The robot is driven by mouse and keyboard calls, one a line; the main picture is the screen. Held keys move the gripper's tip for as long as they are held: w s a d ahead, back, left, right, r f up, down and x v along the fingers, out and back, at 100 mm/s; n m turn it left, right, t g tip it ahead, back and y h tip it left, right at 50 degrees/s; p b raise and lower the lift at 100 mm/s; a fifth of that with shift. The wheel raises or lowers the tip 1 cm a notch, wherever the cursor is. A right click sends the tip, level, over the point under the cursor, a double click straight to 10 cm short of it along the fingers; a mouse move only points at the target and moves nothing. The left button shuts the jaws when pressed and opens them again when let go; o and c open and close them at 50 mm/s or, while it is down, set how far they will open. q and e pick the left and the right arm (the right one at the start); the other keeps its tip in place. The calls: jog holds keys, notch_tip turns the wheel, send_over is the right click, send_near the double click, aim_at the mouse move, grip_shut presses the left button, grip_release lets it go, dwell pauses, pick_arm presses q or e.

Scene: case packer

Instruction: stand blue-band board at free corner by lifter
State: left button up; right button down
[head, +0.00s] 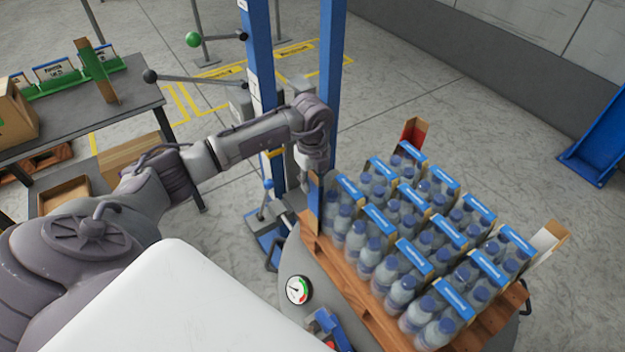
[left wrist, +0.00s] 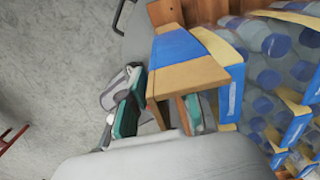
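The blue-band board (head: 315,203) stands roughly upright at the pallet corner nearest the blue lifter column (head: 262,75). It is close beside the bottle packs. In the left wrist view the cardboard board with its blue band (left wrist: 182,48) is close ahead. My left gripper (head: 311,178) is at the board's upper part. In the left wrist view its teal-padded fingers (left wrist: 160,110) are on either side of the board's near end; whether they press on it is unclear. The wooden pallet (head: 345,272) carries several bottle packs (head: 410,225). My right gripper is out of view.
A red board (head: 413,132) and a white board (head: 546,240) stand at other pallet corners. A pressure gauge (head: 298,290) is in front of the pallet. Open floor lies behind the pallet.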

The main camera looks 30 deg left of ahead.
pick_arm(q)
notch_tip(320, 180, up, 12)
jog(key=shift+r+b, duration=0.1)
jog(key=shift+b, duration=1.05)
